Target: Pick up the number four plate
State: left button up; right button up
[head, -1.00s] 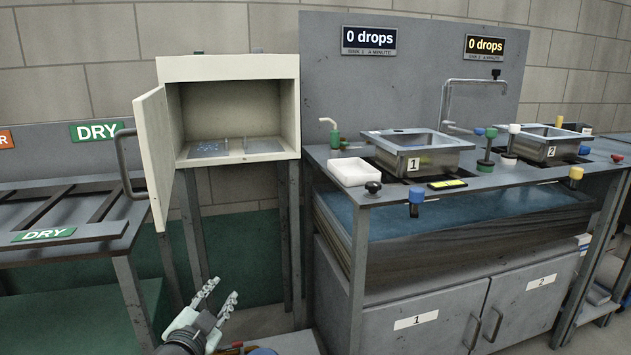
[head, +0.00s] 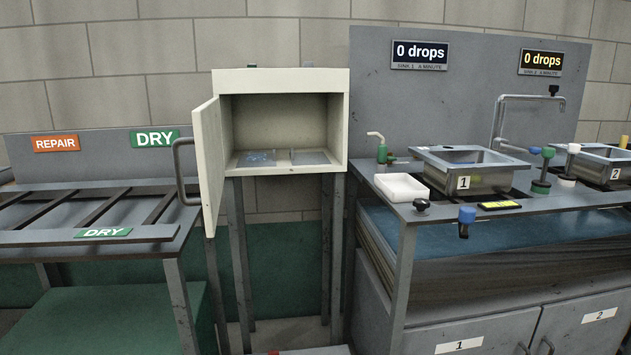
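I see no plate marked with a four. An open cream cabinet (head: 281,78) stands on tall legs left of the sinks, with its door (head: 210,160) swung out to the left. On its floor lie two flat grey panels; the left panel (head: 257,158) has blue specks and the right panel (head: 309,157) looks plain. I cannot read a number on either. Neither of my grippers is in the head view.
A rack with slots (head: 80,236) and a green DRY label stands at left, under REPAIR (head: 56,143) and DRY (head: 155,138) signs. At right, a counter holds sink 1 (head: 464,178), sink 2 (head: 603,167), a white tray (head: 401,187) and coloured knobs.

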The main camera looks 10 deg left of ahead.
aim_at(304, 156)
jog(key=j, duration=0.85)
jog(key=i+j, duration=0.1)
jog(key=j, duration=0.8)
jog(key=i+l+u, duration=0.2)
jog(key=l, duration=0.3)
jog(key=i+l+u, duration=0.15)
jog(key=l, duration=0.35)
jog(key=l+u, duration=0.2)
jog(key=l, duration=0.3)
jog(key=l+u, duration=0.2)
jog(key=u, duration=0.65)
